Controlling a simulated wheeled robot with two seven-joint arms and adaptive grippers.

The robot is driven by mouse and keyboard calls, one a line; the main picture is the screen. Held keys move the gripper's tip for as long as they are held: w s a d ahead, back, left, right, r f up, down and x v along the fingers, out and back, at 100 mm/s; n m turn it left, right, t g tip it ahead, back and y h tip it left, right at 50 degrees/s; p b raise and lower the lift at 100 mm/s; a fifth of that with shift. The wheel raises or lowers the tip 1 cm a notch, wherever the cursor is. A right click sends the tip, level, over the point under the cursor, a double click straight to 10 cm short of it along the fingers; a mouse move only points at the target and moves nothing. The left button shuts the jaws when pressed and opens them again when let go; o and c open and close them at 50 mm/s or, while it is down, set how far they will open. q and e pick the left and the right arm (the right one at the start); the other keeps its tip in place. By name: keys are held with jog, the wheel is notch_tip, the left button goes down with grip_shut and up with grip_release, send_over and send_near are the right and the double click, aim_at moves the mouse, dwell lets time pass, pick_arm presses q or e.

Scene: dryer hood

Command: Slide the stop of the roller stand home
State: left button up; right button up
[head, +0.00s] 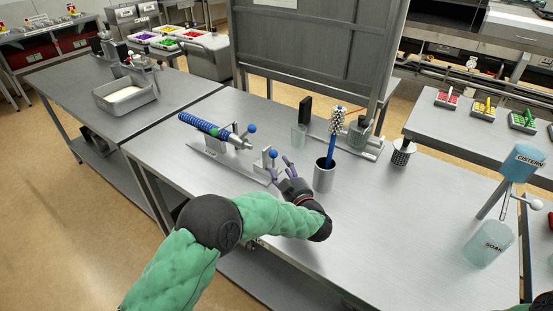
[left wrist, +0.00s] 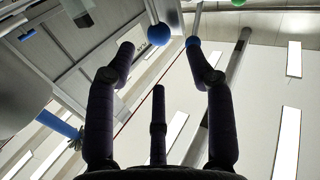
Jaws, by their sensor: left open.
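The roller stand (head: 222,163) is a grey metal base on the steel table, with a blue roller (head: 205,127) with a green band lying along it. A small upright stop with a blue knob (head: 272,153) stands at its right end, and another blue knob (head: 251,127) is just behind the roller's end. My left gripper (head: 287,168) is open and empty, with purple fingers close to the right of the stop. In the left wrist view, a blue ball (left wrist: 158,35) shows beyond and between the spread fingertips (left wrist: 160,54). Whether a finger touches the stop cannot be told. My right gripper is out of view.
A grey cup (head: 324,178) with a blue-handled brush (head: 333,132) stands right of my gripper. Behind are a dark block (head: 304,110) and a metal fixture (head: 360,138). A soak container (head: 489,246) stands far right. The table front between is clear.

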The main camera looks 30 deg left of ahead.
aim_at(275, 156)
pick_arm(q)
jog(key=b+x, duration=0.1)
jog(key=x, duration=0.5)
jog(key=shift+w+a, duration=0.3)
grip_shut()
